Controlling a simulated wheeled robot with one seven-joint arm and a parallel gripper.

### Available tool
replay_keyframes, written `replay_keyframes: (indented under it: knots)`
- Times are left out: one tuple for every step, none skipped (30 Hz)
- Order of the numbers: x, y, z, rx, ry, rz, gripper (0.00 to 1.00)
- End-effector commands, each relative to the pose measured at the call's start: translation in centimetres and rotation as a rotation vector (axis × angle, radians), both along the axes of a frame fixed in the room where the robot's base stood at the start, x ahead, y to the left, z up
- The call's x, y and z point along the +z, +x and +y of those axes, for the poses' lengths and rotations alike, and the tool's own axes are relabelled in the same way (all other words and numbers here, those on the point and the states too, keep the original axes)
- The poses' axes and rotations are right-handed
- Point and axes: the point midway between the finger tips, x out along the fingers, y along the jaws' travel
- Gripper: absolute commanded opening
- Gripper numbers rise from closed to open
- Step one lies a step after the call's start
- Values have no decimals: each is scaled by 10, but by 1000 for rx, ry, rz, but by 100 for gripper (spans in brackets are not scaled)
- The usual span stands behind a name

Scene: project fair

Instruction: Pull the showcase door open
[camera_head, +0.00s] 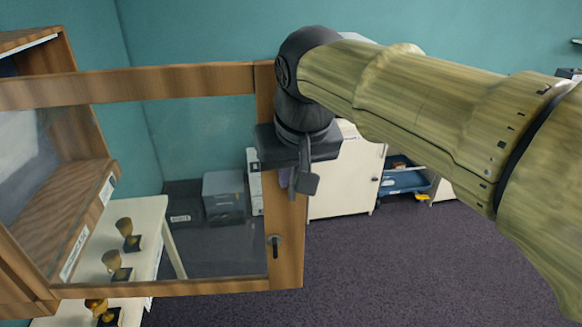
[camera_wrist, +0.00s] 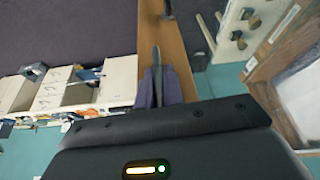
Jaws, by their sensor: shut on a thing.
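The showcase door (camera_head: 284,215) is a glass pane in a brown wooden frame. It stands swung out from the wooden showcase (camera_head: 75,160) at the left. A dark handle (camera_head: 275,243) sits low on the door's free upright. My gripper (camera_head: 297,182) is at that upright, above the handle, and is shut on the door's frame. In the wrist view, my gripper (camera_wrist: 160,88) meets the wooden upright of the door (camera_wrist: 178,50), and purplish finger pads show there. The far finger is partly hidden.
A white table (camera_head: 150,215) with several gold trophies (camera_head: 125,232) stands behind the glass. Grey boxes (camera_head: 223,193) and a white cabinet (camera_head: 347,178) stand by the teal wall. The dark carpet (camera_head: 400,265) at the right is clear.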

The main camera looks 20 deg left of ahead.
Motion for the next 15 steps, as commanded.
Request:
replay_keyframes:
  knots:
    - [2, 0, 0, 0, 2, -5, 0]
    - [2, 0, 1, 1, 1, -5, 0]
    - [2, -1, 2, 5, 1, -4, 0]
    - [2, -2, 2, 6, 1, -4, 0]
    - [2, -2, 3, 8, 0, -5, 0]
    - [2, -2, 4, 10, 0, -4, 0]
    - [2, -3, 4, 11, 0, -5, 0]
    - [2, -3, 4, 12, 0, -5, 0]
    - [2, -3, 5, 13, 0, -5, 0]
    - [2, -4, 5, 14, 0, -5, 0]
    - [2, -4, 5, 15, 0, -5, 15]
    - [1, -4, 5, 15, 0, -5, 23]
    - [1, -4, 5, 15, 0, -4, 29]
    - [1, -4, 5, 15, 0, -4, 31]
    - [1, -4, 5, 15, -1, -3, 31]
